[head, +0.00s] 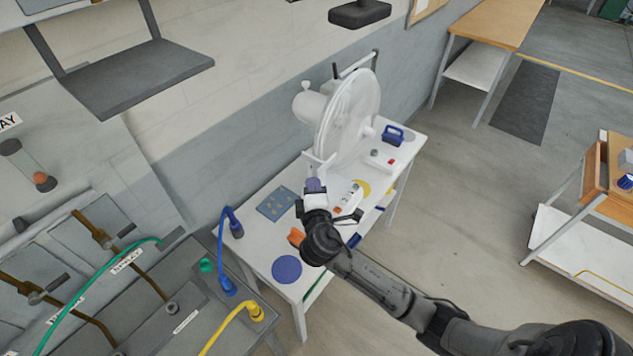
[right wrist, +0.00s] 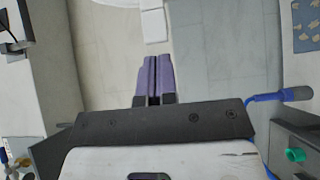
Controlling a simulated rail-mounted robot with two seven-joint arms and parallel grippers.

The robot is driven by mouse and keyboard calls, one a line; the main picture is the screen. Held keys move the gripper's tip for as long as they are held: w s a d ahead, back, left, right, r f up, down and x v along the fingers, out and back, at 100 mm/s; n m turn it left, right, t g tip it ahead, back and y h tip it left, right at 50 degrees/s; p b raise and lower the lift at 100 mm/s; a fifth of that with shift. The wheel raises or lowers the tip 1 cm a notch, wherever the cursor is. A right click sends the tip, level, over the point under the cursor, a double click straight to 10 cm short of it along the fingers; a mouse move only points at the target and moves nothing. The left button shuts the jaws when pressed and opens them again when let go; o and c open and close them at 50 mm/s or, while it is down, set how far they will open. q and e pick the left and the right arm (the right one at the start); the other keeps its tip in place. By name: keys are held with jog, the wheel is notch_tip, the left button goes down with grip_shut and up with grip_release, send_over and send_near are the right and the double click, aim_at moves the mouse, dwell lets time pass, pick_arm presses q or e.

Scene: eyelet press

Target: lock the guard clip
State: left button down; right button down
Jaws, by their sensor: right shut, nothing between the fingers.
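The white press (head: 310,105) stands on the white table, with a large round white guard (head: 352,115) facing right. A small white bracket (head: 318,165) sits at the guard's lower left; I cannot tell whether it is the guard clip. My right gripper (head: 314,185) is at that bracket, over the table. In the right wrist view its two purple fingers (right wrist: 154,76) are shut together, with nothing between them. A white tab (right wrist: 153,22) lies just beyond the fingertips in that view; a gap shows between them. My left gripper is not in view.
A grey bench with blue, green and yellow hoses stands at left.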

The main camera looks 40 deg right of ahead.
pick_arm(q)
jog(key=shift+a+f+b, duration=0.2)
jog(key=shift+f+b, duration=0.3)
jog(key=shift+b, duration=0.05)
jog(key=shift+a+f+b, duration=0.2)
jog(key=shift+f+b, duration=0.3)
jog(key=shift+b, duration=0.05)
pick_arm(e)
jog(key=a+v, duration=0.1)
jog(key=v, duration=1)
jog(key=shift+a, duration=0.2)
